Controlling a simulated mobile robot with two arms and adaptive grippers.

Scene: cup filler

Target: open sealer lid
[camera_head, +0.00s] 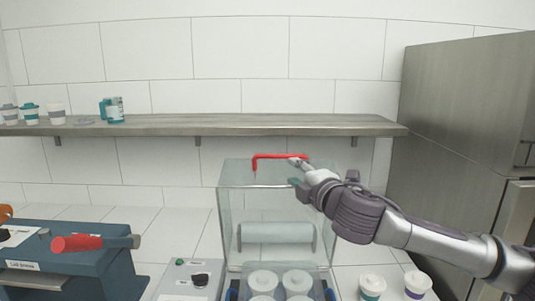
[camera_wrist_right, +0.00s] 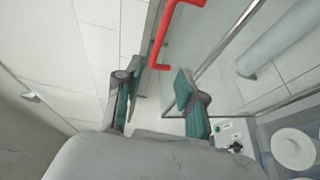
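The sealer (camera_head: 225,225) stands at the center of the head view. It has a clear, box-like lid (camera_head: 262,195) with a red handle (camera_head: 275,156) along its top. A pale film roll (camera_head: 276,233) shows through the clear panels. My right gripper (camera_head: 298,168) is at the right end of the red handle. In the right wrist view, my right gripper (camera_wrist_right: 158,85) has its fingers spread apart, and the red handle (camera_wrist_right: 163,38) lies just beyond and partly between the tips. Contact cannot be told. My left gripper is out of view.
White-lidded cups (camera_head: 264,281) sit at the sealer's base, and two more cups (camera_head: 372,286) stand to its right. A blue machine with a red-handled lever (camera_head: 78,243) is at the left. A shelf (camera_head: 200,126) spans behind. A steel cabinet (camera_head: 465,110) stands at right.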

